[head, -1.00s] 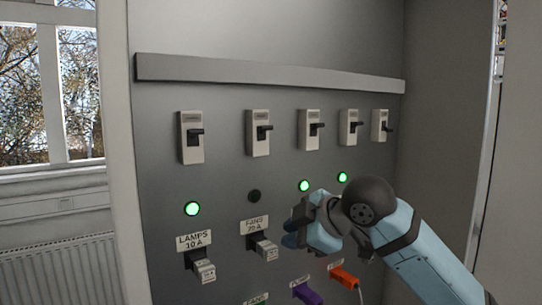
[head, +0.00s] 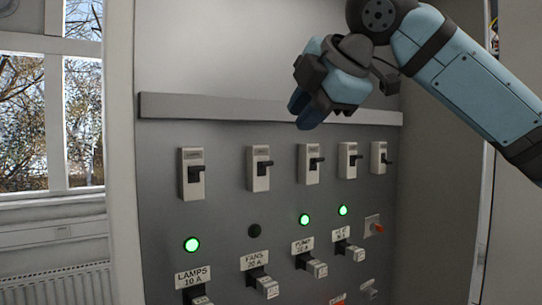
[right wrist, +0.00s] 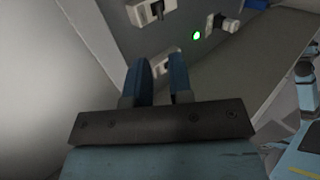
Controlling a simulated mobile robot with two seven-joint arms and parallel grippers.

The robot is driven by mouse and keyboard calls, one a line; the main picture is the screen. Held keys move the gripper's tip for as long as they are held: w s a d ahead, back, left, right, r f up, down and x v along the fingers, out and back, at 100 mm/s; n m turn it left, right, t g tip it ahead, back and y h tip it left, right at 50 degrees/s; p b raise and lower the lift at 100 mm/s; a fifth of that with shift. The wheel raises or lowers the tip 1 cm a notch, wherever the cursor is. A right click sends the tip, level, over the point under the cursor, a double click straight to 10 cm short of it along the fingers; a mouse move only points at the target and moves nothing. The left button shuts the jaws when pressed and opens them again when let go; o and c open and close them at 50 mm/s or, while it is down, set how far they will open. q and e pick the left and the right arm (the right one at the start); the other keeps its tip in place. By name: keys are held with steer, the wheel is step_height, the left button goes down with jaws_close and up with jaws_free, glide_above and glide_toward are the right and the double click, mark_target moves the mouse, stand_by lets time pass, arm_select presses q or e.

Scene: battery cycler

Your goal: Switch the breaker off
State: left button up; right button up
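The frames do not show which one the task means. My right gripper (head: 304,112) is above the row, in front of the grey rail, touching no breaker. In the right wrist view its two blue fingers (right wrist: 160,72) stand apart with nothing between them; a breaker (right wrist: 165,62) shows beyond. My left gripper is out of view.
Green lamps glow under LAMPS (head: 191,244), PUMP (head: 304,219) and the fourth breaker (head: 342,210); the FANS lamp (head: 254,231) is dark. Labelled plugs (head: 262,283) stick out below. A grey rail (head: 230,106) runs above the breakers. A side wall closes the right.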

mark_target(268, 162)
steer(key=p+x, duration=0.2)
steer(key=x, duration=0.9)
steer(key=shift+w, duration=0.15)
steer(key=shift+w+a+f+p, duration=0.2)
steer(key=shift+w+f+p, duration=0.1)
steer(key=shift+f+p, duration=0.05)
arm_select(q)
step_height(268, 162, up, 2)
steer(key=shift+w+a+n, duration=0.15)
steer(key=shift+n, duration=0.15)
arm_select(e)
jaws_close()
